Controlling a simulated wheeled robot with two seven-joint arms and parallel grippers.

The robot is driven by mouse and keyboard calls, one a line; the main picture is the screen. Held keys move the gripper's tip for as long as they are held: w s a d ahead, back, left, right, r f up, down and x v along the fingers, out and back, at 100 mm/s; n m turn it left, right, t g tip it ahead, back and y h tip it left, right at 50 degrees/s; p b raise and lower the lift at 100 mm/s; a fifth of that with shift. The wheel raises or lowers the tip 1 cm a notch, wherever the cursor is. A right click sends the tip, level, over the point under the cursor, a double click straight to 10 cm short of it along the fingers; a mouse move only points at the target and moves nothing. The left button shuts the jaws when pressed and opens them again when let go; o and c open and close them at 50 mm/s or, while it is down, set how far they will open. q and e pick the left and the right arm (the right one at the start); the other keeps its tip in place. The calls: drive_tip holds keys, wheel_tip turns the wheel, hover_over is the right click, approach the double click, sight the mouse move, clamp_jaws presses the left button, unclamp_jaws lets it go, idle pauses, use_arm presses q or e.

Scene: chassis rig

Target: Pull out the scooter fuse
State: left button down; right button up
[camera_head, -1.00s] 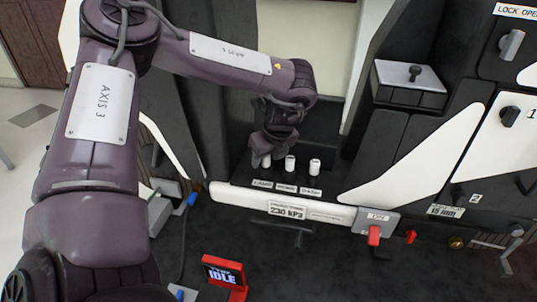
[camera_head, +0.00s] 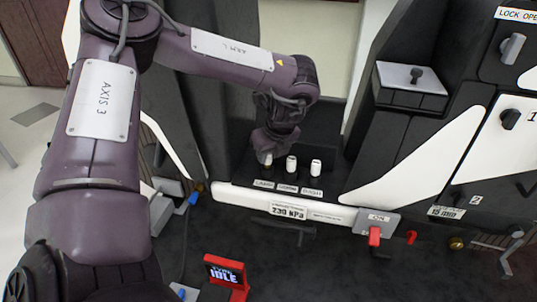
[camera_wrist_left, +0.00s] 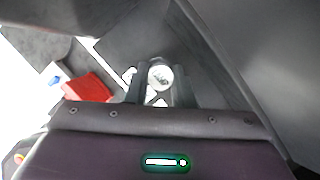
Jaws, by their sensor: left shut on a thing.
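Three white cylindrical fuses stand in a row on a dark ledge above small labels that are too small to read surely. The left fuse (camera_head: 265,158) is at my left gripper (camera_head: 266,152), which is shut on it from above; the fingers partly hide it. The middle fuse (camera_head: 291,164) and right fuse (camera_head: 315,167) stand free beside it. In the left wrist view the held fuse (camera_wrist_left: 160,75) shows its round white top between the fingers of my left gripper (camera_wrist_left: 162,80). I cannot tell whether the held fuse is still seated. My right gripper is not in view.
A white bar with a pressure label (camera_head: 289,210) runs below the fuses. A red-framed display reading IDLE (camera_head: 224,272) stands in front. Dark and white panels (camera_head: 420,160) rise on the right.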

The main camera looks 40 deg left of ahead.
use_arm(q)
drive_tip(key=shift+r+p, duration=1.15)
drive_tip(key=shift+r, duration=0.85)
drive_tip(key=shift+r+p, duration=1.65)
drive_tip(key=shift+r, duration=0.9)
